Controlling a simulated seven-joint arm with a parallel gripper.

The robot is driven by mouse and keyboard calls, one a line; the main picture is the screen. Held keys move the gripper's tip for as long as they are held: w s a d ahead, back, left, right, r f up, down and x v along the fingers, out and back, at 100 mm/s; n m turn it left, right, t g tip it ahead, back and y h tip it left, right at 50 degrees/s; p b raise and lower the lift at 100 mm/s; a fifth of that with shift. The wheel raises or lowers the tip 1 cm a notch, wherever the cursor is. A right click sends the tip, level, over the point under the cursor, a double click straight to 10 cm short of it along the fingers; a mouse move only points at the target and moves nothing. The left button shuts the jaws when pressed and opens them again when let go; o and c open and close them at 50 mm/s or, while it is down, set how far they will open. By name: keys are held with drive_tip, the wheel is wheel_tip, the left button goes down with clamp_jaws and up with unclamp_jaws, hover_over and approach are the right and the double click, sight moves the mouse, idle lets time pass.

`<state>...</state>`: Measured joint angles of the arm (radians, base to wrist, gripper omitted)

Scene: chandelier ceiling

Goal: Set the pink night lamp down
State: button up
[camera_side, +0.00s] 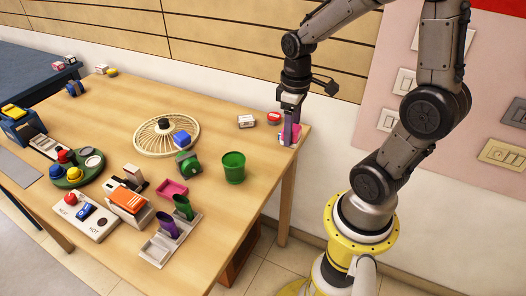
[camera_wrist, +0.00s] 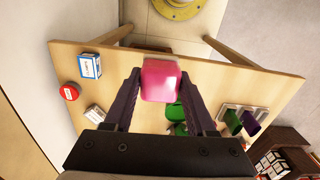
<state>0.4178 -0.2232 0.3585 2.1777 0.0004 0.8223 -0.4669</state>
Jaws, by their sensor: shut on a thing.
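The pink night lamp (camera_wrist: 160,80) is a rounded, glossy pink block between my fingers in the wrist view. My gripper (camera_wrist: 160,76) is shut on it, with one dark purple finger on each side. In the side view the pink lamp (camera_side: 287,137) shows at the table's right corner, partly covered by my gripper (camera_side: 289,129). It is low by the wooden table top (camera_side: 255,140). I cannot tell whether its underside touches the wood.
A red-topped round item (camera_side: 273,117) and a small white box (camera_side: 246,121) lie close left of my gripper. The table edge is close.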

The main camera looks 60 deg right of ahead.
drive_tip(key=shift+s+d+f+m, duration=0.15)
drive_tip(key=shift+d+m, duration=0.15)
drive_tip(key=shift+d, duration=0.35)
drive_tip(key=w+d+f, duration=0.2)
drive_tip(key=w, duration=0.1)
drive_tip(key=w+d+f, duration=0.1)
drive_tip(key=w+f, duration=0.2)
drive_tip(key=w, duration=0.1)
drive_tip(key=w+d+f, duration=0.2)
drive_tip(key=w+f, duration=0.1)
drive_tip(key=w, duration=0.1)
drive_tip(key=shift+d+f, duration=0.2)
drive_tip(key=shift+d, duration=0.15)
drive_tip(key=shift+w+d+f, duration=0.2)
drive_tip(key=shift+w+f, duration=0.35)
drive_tip(key=shift+f, duration=1.65)
drive_tip(key=shift+f, duration=0.1)
drive_tip(key=o, duration=1.4)
drive_tip(key=shift+c, duration=0.2)
